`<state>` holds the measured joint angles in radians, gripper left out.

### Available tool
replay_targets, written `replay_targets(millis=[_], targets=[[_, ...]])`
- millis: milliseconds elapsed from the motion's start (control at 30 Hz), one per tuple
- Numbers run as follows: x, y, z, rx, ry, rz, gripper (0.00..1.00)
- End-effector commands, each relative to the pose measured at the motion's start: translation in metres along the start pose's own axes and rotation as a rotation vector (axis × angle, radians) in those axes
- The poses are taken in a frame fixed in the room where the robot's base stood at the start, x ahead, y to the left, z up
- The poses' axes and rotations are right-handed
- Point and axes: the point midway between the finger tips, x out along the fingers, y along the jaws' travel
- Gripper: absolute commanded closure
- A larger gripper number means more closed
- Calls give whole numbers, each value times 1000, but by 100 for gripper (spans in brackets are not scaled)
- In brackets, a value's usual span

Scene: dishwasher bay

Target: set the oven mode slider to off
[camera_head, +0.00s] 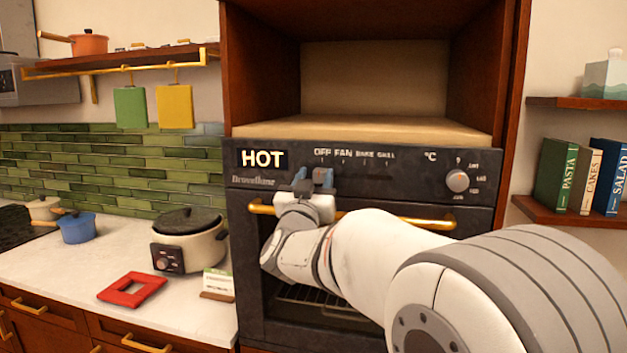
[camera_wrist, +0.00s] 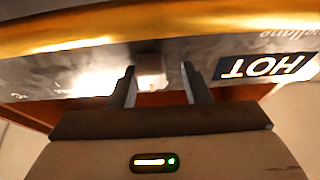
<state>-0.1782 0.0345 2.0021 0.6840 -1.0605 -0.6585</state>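The black oven (camera_head: 390,174) has a control panel with a HOT display (camera_head: 262,158) and the labels OFF, FAN, BAKE, GRILL (camera_head: 354,154) in a row. My gripper (camera_head: 311,176) is at the panel, just below and left of OFF. In the wrist view, where HOT appears upside down, a small pale block (camera_wrist: 151,72), seemingly the slider knob, shows between my open fingers (camera_wrist: 158,85). It is nearer the left finger; I cannot tell if they touch. In the head view I cannot make out the slider knob near my gripper.
A gold handle bar (camera_head: 428,222) crosses the oven door below the panel, close to my wrist. A round temperature knob (camera_head: 457,181) is at the panel's right.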

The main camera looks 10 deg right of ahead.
Motion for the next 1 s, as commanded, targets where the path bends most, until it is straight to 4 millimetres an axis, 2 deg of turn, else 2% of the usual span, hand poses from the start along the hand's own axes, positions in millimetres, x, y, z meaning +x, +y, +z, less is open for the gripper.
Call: replay_targets(millis=[133, 400, 800, 1000], targets=[[1, 2, 1, -2, -1, 1, 51], [-3, 3, 2, -2, -1, 5, 51], [-64, 1, 4, -1, -1, 2, 51], [-75, 1, 3, -3, -2, 4, 51]])
